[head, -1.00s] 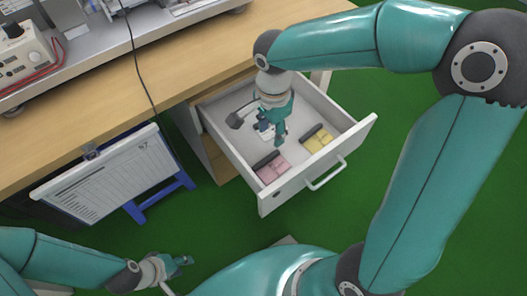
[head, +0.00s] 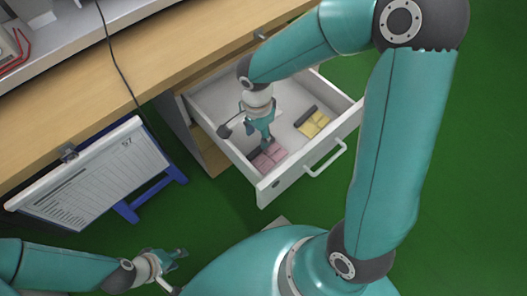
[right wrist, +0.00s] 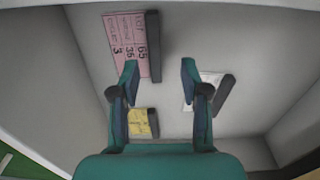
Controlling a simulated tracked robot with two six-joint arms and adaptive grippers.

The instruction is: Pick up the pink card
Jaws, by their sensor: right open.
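The pink card (head: 268,157) lies in the front left part of the open drawer, partly hidden by my right gripper. In the right wrist view the pink card (right wrist: 127,45) shows printed digits and a dark bar along its right edge. My right gripper (head: 266,142) is inside the drawer, just above and behind the card in the head view. In the wrist view my right gripper (right wrist: 160,82) is open and empty, its left finger near the card's lower edge. My left gripper (head: 180,258) is outside the drawer at lower left, apart from the cards; its opening is unclear.
A yellow card (head: 314,123) with a dark bar lies right of the pink one. A white card (right wrist: 211,88) with a dark bar shows in the wrist view. The drawer's walls (head: 300,168) surround them.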

